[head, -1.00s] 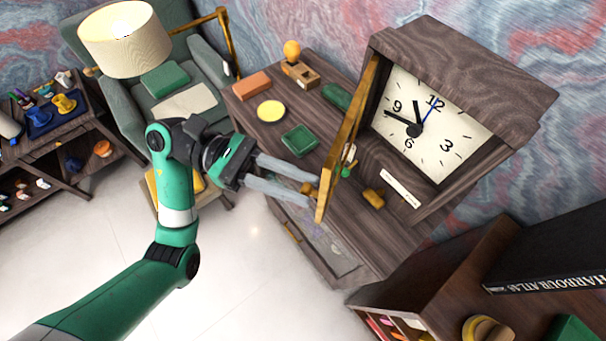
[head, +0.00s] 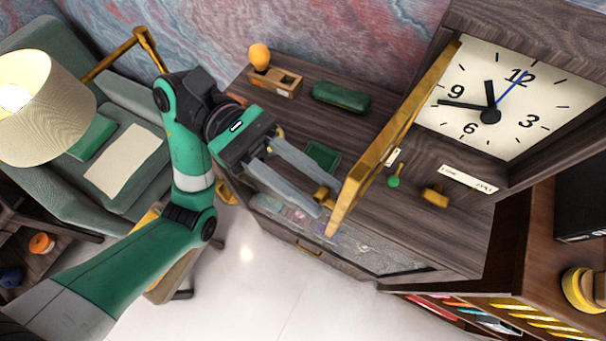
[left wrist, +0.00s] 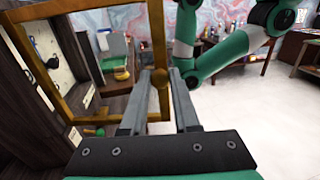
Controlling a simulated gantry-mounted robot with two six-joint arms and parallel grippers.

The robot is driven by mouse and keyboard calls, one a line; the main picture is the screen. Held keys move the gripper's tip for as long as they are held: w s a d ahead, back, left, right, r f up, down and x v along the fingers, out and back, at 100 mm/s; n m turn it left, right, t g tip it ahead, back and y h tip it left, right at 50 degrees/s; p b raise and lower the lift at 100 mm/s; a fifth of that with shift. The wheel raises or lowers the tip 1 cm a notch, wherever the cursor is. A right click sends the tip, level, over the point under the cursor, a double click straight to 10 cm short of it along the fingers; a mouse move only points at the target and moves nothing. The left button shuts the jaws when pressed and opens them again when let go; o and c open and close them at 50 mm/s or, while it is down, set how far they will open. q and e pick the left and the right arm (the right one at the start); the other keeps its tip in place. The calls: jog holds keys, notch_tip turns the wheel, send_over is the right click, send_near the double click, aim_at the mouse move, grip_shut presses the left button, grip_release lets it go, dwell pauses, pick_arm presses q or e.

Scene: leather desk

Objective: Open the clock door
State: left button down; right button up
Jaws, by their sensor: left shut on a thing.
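The clock (head: 491,116) stands at the right of the desk in the head view, its white face uncovered. Its brass-framed door (head: 392,143) is swung well open, out from the clock's left side. My left gripper (head: 326,201) is shut on the round brass knob (head: 322,196) at the door's free edge. In the left wrist view, the knob (left wrist: 160,78) sits between the fingertips, with the door frame (left wrist: 73,108) to the left. A green-ended key-like item (head: 394,180) shows just right of the door. My right gripper is not in view.
On the desk are a green case (head: 341,96), a green tray (head: 322,156), a wooden block with an orange ball (head: 274,80), a small brass piece (head: 435,195) and a white label (head: 468,179). A lamp (head: 42,88) and armchair (head: 112,151) stand left.

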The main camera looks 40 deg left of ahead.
pick_arm(q)
jog(key=shift+r, duration=0.1)
dwell(0.3)
jog(key=c, duration=0.7)
grip_release()
jog(key=a+b, duration=0.1)
jog(key=a, duration=1)
jog(key=shift+a, duration=0.35)
